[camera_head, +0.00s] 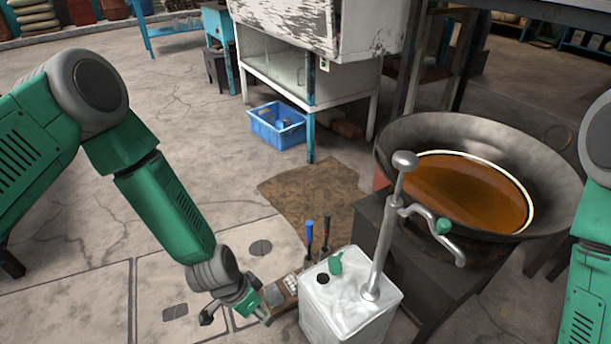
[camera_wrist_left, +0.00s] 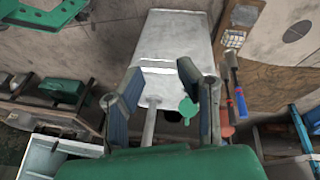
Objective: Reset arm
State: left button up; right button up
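My left arm comes in from the left in the head view. Its gripper (camera_head: 262,309) is low, just left of a white metal can (camera_head: 350,306) with a grey pump (camera_head: 388,235) and a green cap (camera_head: 335,263). In the left wrist view the two fingers of my left gripper (camera_wrist_left: 160,72) are spread apart, with nothing held between them. The can (camera_wrist_left: 172,45) shows beyond and between the fingers, apparently not gripped. My right arm (camera_head: 590,270) shows only in part at the right edge; its gripper is out of view.
A big dark wok (camera_head: 556,168) of brown liquid sits on a dark stove right of the can. Tools with blue (camera_head: 309,232) and red handles stand behind the can. A blue crate (camera_head: 277,127) lies under the white cabinet (camera_head: 285,72). The floor at left is mostly clear.

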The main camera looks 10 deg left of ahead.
pick_arm(q)
jog(key=s+a+r+n+y+p, duration=0.1)
jog(key=s+a+r+n+p, duration=0.2)
jog(key=s, duration=0.6)
jog(key=s+a+r+n+y+p, duration=0.2)
jog(key=s+a+r+n+p, duration=0.1)
jog(key=s+a+r, duration=0.3)
jog(key=shift+s+a+r+g+y+p, duration=0.35)
jog(key=shift+s+a, duration=0.75)
jog(key=shift+s, duration=0.9)
jog(key=shift+d, duration=0.1)
jog(key=shift+d+r, duration=0.15)
jog(key=shift+d, duration=0.2)
jog(key=shift+a, duration=0.3)
